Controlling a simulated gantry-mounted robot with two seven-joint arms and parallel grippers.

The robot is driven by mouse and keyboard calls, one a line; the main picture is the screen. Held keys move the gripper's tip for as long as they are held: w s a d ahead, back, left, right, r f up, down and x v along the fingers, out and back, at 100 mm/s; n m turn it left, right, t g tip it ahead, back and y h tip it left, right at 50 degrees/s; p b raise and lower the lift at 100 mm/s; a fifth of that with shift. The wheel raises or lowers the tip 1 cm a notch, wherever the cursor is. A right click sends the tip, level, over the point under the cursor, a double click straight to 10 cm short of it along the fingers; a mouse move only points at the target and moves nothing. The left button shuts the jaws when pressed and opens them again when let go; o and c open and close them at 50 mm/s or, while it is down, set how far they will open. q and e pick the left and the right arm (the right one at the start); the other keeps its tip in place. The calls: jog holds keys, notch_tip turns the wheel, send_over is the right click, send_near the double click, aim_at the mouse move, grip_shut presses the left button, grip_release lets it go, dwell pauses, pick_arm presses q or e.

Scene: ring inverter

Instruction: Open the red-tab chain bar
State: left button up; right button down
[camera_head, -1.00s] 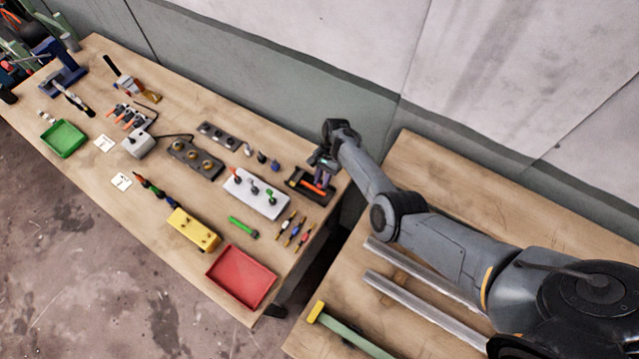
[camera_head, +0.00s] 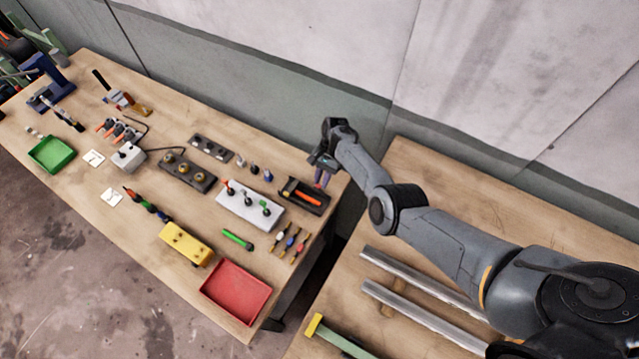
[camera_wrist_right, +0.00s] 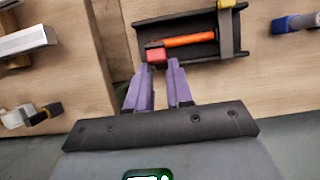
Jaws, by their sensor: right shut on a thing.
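The black tray-like fixture (camera_head: 304,196) holding an orange rod (camera_wrist_right: 190,40) lies at the right end of the left workbench. A small red tab (camera_wrist_right: 156,55) shows at the fixture's near left corner in the right wrist view. A grey bar (camera_wrist_right: 227,32) with a yellow end crosses the fixture's right part there. My right gripper (camera_wrist_right: 160,70) has purple fingers; their tips are shut on the red tab. In the head view the right gripper (camera_head: 321,178) is at the fixture's far right end, where the tab is hidden or too small to tell. My left gripper is out of view.
A white switch block (camera_head: 250,206) stands left of the fixture, with small coloured tools (camera_head: 291,242) in front. A red tray (camera_head: 236,292) is at the front edge. A gap separates this workbench from the right one (camera_head: 420,195). The wall is close behind.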

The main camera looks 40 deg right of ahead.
jog(key=shift+w+d+f+b, duration=0.2)
jog(key=shift+d+b, duration=0.1)
jog(key=shift+d, duration=0.15)
jog(key=shift+w+d+f+b, duration=0.1)
jog(key=shift+d+f+b, duration=0.15)
jog(key=shift+d, duration=0.2)
jog(key=c, duration=1.8)
grip_release()
jog(key=shift+d+r, duration=0.15)
jog(key=shift+d, duration=0.05)
jog(key=shift+o, duration=1.2)
jog(key=shift+r, duration=0.1)
jog(key=o, duration=0.6)
jog(key=shift+a, duration=0.2)
jog(key=shift+c, duration=0.2)
jog(key=shift+r, duration=0.1)
jog(key=v, duration=1)
jog(key=shift+d+r+p, duration=0.2)
jog(key=shift+r+p, duration=0.1)
jog(key=shift+p, duration=0.15)
